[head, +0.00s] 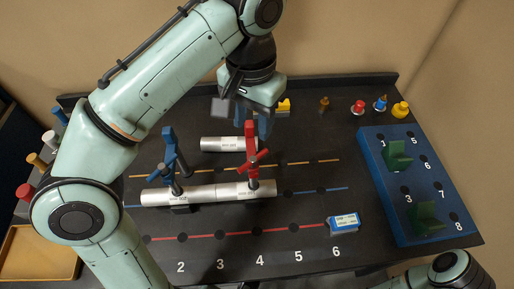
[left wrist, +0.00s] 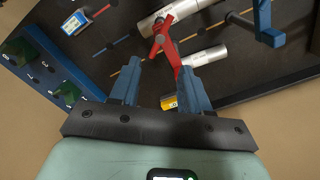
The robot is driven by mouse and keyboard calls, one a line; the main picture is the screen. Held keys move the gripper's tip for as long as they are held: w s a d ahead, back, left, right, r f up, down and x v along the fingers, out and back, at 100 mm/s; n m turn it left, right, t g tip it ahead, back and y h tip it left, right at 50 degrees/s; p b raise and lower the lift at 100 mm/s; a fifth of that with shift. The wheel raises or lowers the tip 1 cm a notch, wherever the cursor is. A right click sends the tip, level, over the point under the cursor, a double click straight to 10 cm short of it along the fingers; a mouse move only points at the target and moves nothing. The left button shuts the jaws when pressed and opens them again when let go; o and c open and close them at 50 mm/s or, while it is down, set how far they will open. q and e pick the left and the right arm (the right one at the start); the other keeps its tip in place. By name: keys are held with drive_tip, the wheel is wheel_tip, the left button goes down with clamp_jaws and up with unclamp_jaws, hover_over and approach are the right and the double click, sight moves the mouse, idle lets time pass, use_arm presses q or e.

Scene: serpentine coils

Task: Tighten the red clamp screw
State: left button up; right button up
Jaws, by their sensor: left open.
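The red clamp (head: 251,143) stands upright over the right part of a silver pipe (head: 218,192) in the head view. Its crossed red screw handle (left wrist: 163,38) shows in the left wrist view, just past my fingertips. My left gripper (left wrist: 158,70) is open, with one blue finger on each side of the line to the red clamp. In the head view the left gripper (head: 253,122) hangs above and behind the clamp, partly hidden by its own arm. I see no grip on the clamp. My right gripper is not in view.
A blue clamp (head: 171,152) stands left on the same pipe. Another silver pipe (head: 222,144) lies behind. A blue-and-white box (head: 344,223) sits right front. A blue numbered board (head: 380,205) holds green blocks. Small coloured pieces (head: 381,102) stand along the back.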

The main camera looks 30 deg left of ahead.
sight(253, 159)
use_arm(q)
wheel_tip(253, 159, down, 10)
drive_tip(key=b, duration=0.4)
drive_tip(key=shift+f, duration=0.2)
drive_tip(key=shift+f+b, duration=0.35)
drive_tip(key=shift+f, duration=0.3)
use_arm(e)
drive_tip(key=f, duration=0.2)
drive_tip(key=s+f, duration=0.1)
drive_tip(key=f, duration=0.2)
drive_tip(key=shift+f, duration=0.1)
use_arm(q)
drive_tip(key=shift+c, duration=0.3)
clamp_jaws()
drive_tip(key=shift+r+n+p, duration=0.15)
drive_tip(key=shift+n+p, duration=0.15)
drive_tip(key=shift+p, duration=0.25)
drive_tip(key=shift+n, duration=0.3)
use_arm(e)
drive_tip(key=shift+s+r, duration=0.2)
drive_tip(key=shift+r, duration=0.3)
